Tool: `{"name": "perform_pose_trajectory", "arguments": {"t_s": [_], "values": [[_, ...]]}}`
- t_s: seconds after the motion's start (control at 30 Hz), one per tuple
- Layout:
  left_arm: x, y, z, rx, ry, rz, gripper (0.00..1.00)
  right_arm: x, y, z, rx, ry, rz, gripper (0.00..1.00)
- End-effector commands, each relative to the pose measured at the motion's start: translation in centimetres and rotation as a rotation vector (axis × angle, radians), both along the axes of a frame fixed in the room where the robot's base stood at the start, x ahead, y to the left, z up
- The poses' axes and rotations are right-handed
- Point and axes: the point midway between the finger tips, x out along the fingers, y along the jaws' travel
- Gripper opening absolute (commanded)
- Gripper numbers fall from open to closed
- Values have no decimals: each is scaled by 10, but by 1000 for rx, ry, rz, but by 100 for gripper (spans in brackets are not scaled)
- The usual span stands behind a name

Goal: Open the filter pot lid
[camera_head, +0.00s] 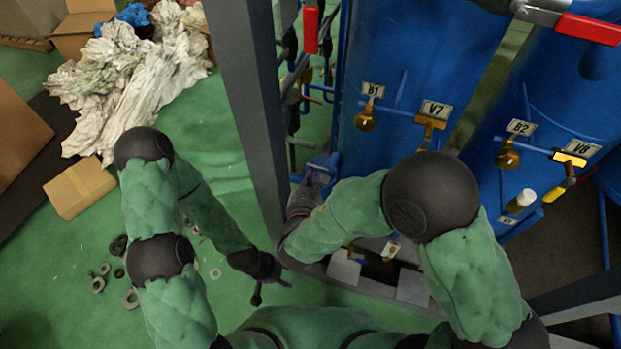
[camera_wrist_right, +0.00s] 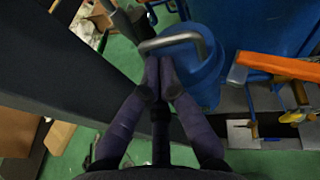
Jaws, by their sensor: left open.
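The blue filter pot (camera_wrist_right: 203,82) stands ahead of my right gripper in the right wrist view, with a bent grey handle (camera_wrist_right: 176,40) across its top. My right gripper (camera_wrist_right: 161,82) has its two dark fingers drawn together, with the tips close under the handle. I cannot tell whether they touch it. In the head view the pot (camera_head: 318,170) shows only in part beside the grey post, and my right forearm covers much of the area. My left gripper (camera_head: 268,287) is open and empty, lower down over the green floor.
A grey upright post (camera_head: 255,110) stands just left of the pot. Large blue tanks (camera_head: 420,60) with tagged valves fill the right. Crumpled white sheeting (camera_head: 135,85), a cardboard box (camera_head: 80,187) and several rings (camera_head: 130,299) lie on the floor at left. An orange bar (camera_wrist_right: 280,67) lies right of the pot.

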Motion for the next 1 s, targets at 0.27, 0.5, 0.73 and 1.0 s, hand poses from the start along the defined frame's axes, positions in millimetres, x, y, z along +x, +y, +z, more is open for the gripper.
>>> {"name": "perform_pose_trajectory", "arguments": {"t_s": [0.27,0.5,0.73,1.0], "values": [[0,0,0,0,0,0,52,0,0,0,0,0,0,0],[0,0,7,0,0,0,52,2,0,5,6,21,0,0],[0,0,16,0,0,0,52,4,-1,8,17,55,1,0],[0,0,25,0,0,0,52,6,-2,12,29,88,-1,0]]}}
